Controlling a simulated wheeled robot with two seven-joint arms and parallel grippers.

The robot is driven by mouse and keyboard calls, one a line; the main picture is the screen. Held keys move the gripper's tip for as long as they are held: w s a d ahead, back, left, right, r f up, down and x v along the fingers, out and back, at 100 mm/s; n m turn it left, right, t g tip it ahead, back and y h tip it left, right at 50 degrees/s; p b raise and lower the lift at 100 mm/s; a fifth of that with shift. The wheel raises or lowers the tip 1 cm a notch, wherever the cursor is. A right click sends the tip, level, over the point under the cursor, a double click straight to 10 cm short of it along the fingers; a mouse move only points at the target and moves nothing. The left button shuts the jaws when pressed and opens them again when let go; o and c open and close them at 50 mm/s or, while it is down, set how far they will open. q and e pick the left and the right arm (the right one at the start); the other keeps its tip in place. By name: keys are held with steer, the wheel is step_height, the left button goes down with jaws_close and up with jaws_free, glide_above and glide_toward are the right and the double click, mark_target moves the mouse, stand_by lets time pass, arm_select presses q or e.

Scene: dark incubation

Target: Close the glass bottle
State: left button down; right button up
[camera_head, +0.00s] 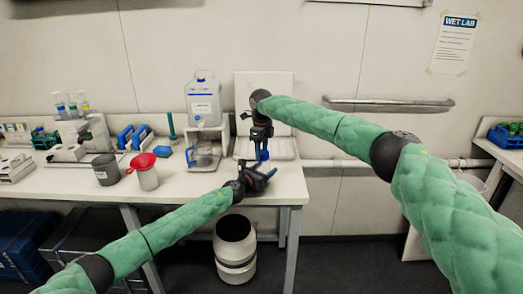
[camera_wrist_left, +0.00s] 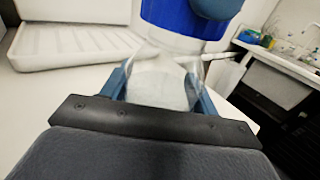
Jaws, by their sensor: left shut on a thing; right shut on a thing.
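The glass bottle (camera_wrist_left: 160,85) is clear, with a blue cap (camera_wrist_left: 185,15) at its top in the left wrist view. My left gripper (camera_head: 268,176) is shut on the bottle body, with a finger on each side of the glass. In the head view the blue cap (camera_head: 264,155) shows small between my two grippers, and the bottle is mostly hidden. My right gripper (camera_head: 262,148) reaches down from above and is shut on the cap. A dark blue finger of it shows at the top of the left wrist view (camera_wrist_left: 218,7). The cap's seating on the neck cannot be told.
A bin (camera_head: 235,262) stands on the floor.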

arm_select(q)
steer(key=shift+d, duration=0.1)
arm_select(e)
steer(key=m, duration=0.4)
steer(key=shift+w+r, duration=0.1)
arm_select(q)
steer(key=shift+s, duration=0.1)
arm_select(e)
steer(key=m, duration=0.4)
steer(key=shift+d, duration=0.15)
steer(key=m, duration=0.4)
steer(key=shift+w, duration=0.1)
steer(key=m, duration=0.4)
steer(key=shift+d+m, duration=0.15)
steer(key=shift+m, duration=0.15)
arm_select(q)
steer(key=shift+d, duration=0.1)
arm_select(e)
steer(key=m, duration=0.4)
steer(key=shift+d, duration=0.1)
arm_select(q)
steer(key=shift+f, duration=0.1)
arm_select(e)
steer(key=m, duration=0.9)
steer(key=shift+d, duration=0.1)
steer(key=m, duration=0.4)
steer(key=shift+s, duration=0.25)
steer(key=o, duration=1)
